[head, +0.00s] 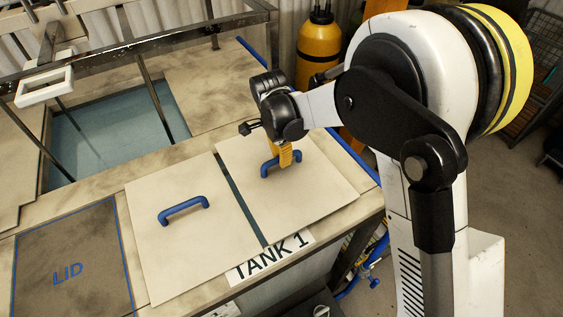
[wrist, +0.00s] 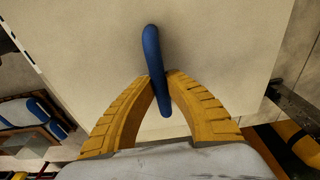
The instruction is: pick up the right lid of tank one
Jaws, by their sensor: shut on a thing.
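The right lid (head: 315,182) of tank one is a flat cream panel with a blue handle (head: 268,170). It lies on the tank top beside the left lid (head: 170,245), with a narrow dark gap between them. My gripper (head: 287,157) is at the right lid's handle. In the wrist view the yellow fingers (wrist: 161,82) are shut on the blue handle (wrist: 152,45), one on each side. The lid's surface (wrist: 220,40) fills most of the wrist view behind the handle. I cannot tell whether the lid is raised at all.
The "TANK 1" label (head: 270,258) is at the front edge. A dark, blue-outlined "LID" area (head: 75,285) is empty at the left. An open tank (head: 110,130) with a metal frame above lies behind. A yellow cylinder (head: 318,55) stands at the back.

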